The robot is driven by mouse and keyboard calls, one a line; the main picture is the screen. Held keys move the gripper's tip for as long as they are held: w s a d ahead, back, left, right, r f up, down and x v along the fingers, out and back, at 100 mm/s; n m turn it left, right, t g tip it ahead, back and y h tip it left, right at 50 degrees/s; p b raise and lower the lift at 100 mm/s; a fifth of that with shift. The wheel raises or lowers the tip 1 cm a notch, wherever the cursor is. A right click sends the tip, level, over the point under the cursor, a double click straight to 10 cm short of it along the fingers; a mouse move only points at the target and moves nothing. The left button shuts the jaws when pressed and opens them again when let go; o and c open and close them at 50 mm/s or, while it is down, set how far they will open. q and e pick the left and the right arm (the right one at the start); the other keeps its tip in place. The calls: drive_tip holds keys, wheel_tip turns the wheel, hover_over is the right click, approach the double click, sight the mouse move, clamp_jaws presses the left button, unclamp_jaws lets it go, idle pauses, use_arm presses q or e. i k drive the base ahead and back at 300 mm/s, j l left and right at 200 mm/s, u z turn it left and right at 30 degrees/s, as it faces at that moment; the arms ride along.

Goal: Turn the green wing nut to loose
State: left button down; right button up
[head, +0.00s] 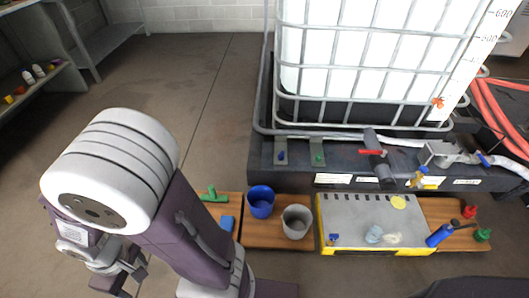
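A small green wing nut (318,157) sits on a grey bracket (316,149) at the front of the black base under the caged tank. A similar blue piece (281,156) sits on the bracket to its left. How the green nut is turned is too small to tell. My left gripper (120,275) hangs at the lower left, well away from the nut and touching nothing that I can see. Its finger gap is unclear. My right gripper is not in view.
Below the base, a wooden bench (275,233) holds a blue cup (261,201), a grey cup (296,221), a grey-yellow case (365,220) and a green T-shaped piece (210,195). A red-handled valve (371,152) stands right of the nut. Shelves (40,75) stand far left.

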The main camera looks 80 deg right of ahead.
sight(319, 158)
drive_tip(key=i+j, duration=0.15)
drive_tip(key=i, duration=0.55)
drive_tip(key=i+j, duration=0.15)
drive_tip(key=i, duration=0.55)
drive_tip(key=i+l+z, duration=0.2)
drive_tip(key=i+z, duration=0.2)
drive_tip(key=i+l+z, duration=0.1)
drive_tip(key=i+z, duration=0.2)
drive_tip(key=z, duration=0.15)
drive_tip(key=i+z, duration=0.4)
drive_tip(key=i+j+z, duration=0.2)
drive_tip(key=z, duration=0.25)
drive_tip(key=i+j+z, duration=0.4)
drive_tip(key=i+l+z, duration=0.3)
drive_tip(key=i+z, duration=0.15)
drive_tip(key=i+l+z, duration=0.2)
drive_tip(key=i+z, duration=0.75)
drive_tip(key=i+j+z, duration=0.25)
drive_tip(key=i+z, duration=0.2)
drive_tip(key=i+j+z, duration=0.35)
drive_tip(key=z, duration=0.15)
drive_tip(key=i+l+z, duration=0.1)
drive_tip(key=i+z, duration=0.3)
drive_tip(key=i, duration=0.2)
drive_tip(key=i+z, duration=0.4)
drive_tip(key=i, duration=0.55)
drive_tip(key=j, duration=0.1)
